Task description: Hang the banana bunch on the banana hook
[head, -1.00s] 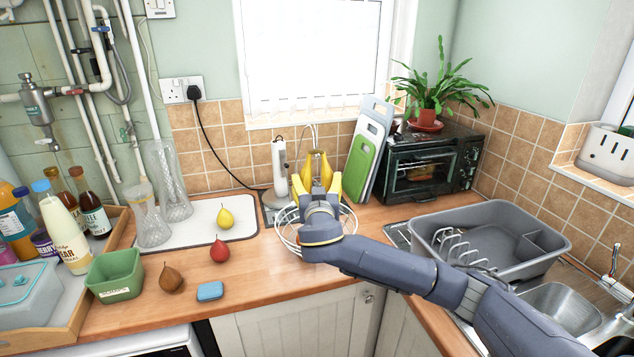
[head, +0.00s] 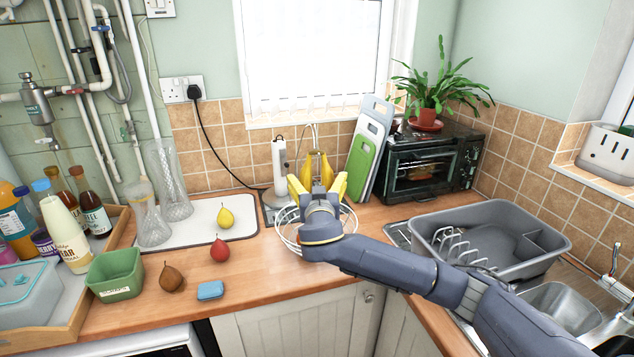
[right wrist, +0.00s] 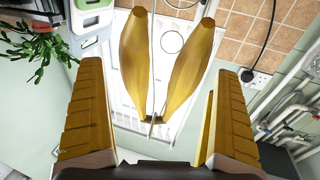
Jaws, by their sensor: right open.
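The yellow banana bunch (head: 318,167) hangs below the thin wire banana hook (head: 313,128), above a round white wire basket (head: 287,232). Its stem end appears to be at the hook wire, but the exact contact is too small to tell. My right gripper (head: 316,186) is open in front of the bunch, its yellow fingers spread to either side. In the right wrist view two bananas (right wrist: 138,62) show between the open fingers, with clear gaps on both sides. My arm hides part of the basket and the lower bananas. My left gripper is out of view.
A white cylindrical appliance (head: 280,168) stands close left of the hook. Green and grey chopping boards (head: 366,150) lean at the right, beside a toaster oven (head: 430,165). A grey dish rack (head: 490,240) lies under my arm's side.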

